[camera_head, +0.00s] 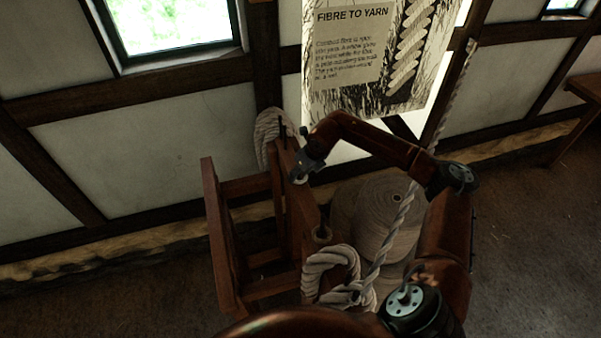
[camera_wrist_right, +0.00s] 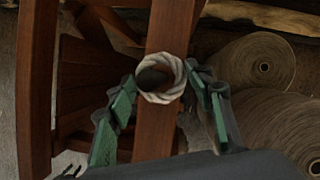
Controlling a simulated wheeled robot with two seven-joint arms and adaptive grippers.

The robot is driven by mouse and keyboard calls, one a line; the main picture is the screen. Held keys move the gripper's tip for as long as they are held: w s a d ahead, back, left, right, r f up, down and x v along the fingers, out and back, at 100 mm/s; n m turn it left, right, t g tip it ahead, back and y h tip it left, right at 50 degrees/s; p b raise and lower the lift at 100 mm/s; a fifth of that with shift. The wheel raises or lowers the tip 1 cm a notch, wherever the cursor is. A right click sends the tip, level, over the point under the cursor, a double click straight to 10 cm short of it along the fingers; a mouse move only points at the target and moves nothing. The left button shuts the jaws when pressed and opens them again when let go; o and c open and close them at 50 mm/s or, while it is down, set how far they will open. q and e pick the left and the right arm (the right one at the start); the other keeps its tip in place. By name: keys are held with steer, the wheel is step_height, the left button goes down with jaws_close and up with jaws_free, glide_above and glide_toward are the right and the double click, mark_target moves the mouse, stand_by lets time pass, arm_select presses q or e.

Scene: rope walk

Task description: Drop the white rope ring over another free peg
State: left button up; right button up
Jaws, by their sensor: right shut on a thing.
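The white rope ring (camera_wrist_right: 160,98) is between the green-padded fingers of my right gripper (camera_wrist_right: 164,82) in the wrist view. The fingers are shut on its two sides, and its opening faces the camera. In the head view my right gripper (camera_head: 301,172) is over the upper part of the wooden rack (camera_head: 216,235), with the ring (camera_head: 299,180) small and pale at its tips. A dark upright peg (camera_head: 283,132) stands at the rack's top end, beside a hanging rope coil. I cannot tell whether the ring touches the rack. My left gripper is not in view.
A tan ring (camera_head: 322,236) lies lower on the rack. A thick rope coil (camera_head: 331,266) hangs at its near end. Large twine spools (camera_head: 372,212) stand right of the rack, also seen in the wrist view (camera_wrist_right: 255,62). A twisted rope (camera_head: 405,205) runs diagonally near my right arm.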

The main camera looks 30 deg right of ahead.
steer(key=shift+f+b, duration=0.4)
steer(key=shift+f, duration=0.3)
steer(key=o, duration=0.9)
steer(key=v, duration=1.2)
